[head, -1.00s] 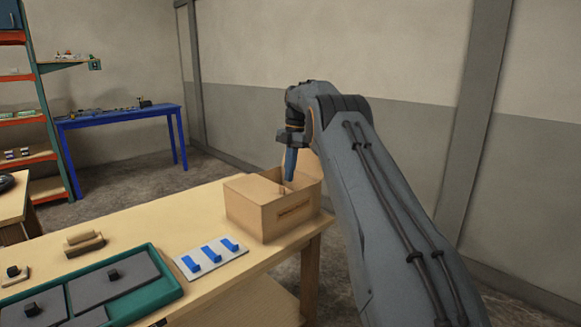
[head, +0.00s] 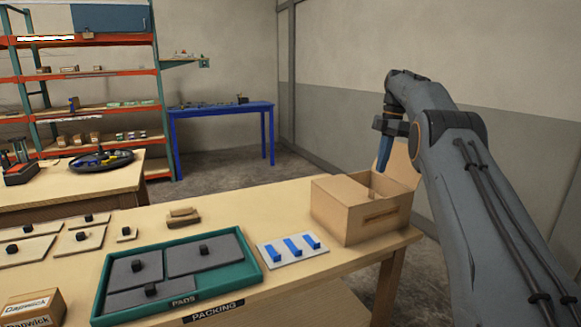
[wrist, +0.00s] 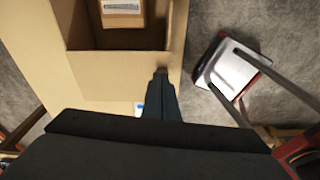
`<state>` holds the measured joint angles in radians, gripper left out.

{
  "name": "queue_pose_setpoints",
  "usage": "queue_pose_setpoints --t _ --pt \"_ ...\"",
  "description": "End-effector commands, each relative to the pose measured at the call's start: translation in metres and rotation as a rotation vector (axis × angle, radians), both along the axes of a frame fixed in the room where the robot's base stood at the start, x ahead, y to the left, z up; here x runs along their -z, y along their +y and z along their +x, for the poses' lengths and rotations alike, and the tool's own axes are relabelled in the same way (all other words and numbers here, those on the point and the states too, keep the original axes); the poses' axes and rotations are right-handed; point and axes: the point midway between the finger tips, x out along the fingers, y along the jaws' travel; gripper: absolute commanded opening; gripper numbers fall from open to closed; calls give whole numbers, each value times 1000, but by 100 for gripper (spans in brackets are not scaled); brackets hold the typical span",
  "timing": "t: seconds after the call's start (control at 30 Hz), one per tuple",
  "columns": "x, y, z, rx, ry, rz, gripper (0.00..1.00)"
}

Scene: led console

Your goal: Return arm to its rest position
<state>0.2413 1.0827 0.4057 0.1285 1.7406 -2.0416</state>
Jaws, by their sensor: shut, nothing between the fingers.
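My gripper (head: 408,150) is at the end of my raised grey arm, at the right of the head view. Its blue fingers are shut with nothing between them and point down beside the back right of the open cardboard box (head: 350,222). In the wrist view the closed fingers (wrist: 161,74) show over the box's edge (wrist: 115,62). A small brown package with a white label (wrist: 122,14) lies inside the box. My arm hides part of the box's right side in the head view.
The box stands at the right end of the wooden workbench. Left of it are a white plate with blue pieces (head: 270,254) and a green tray (head: 247,275) of dark pads. In the wrist view a silver-topped object (wrist: 226,72) stands beside the bench.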

Motion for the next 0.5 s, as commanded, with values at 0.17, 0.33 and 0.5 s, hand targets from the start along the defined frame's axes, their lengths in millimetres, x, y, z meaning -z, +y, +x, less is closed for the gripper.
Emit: queue_pose_setpoints --t 0.17,0.33,0.5 --pt "6 26 -12 239 25 -31 0" --pt "18 50 -38 480 40 -63 0" --pt "35 75 -78 718 51 -89 0"
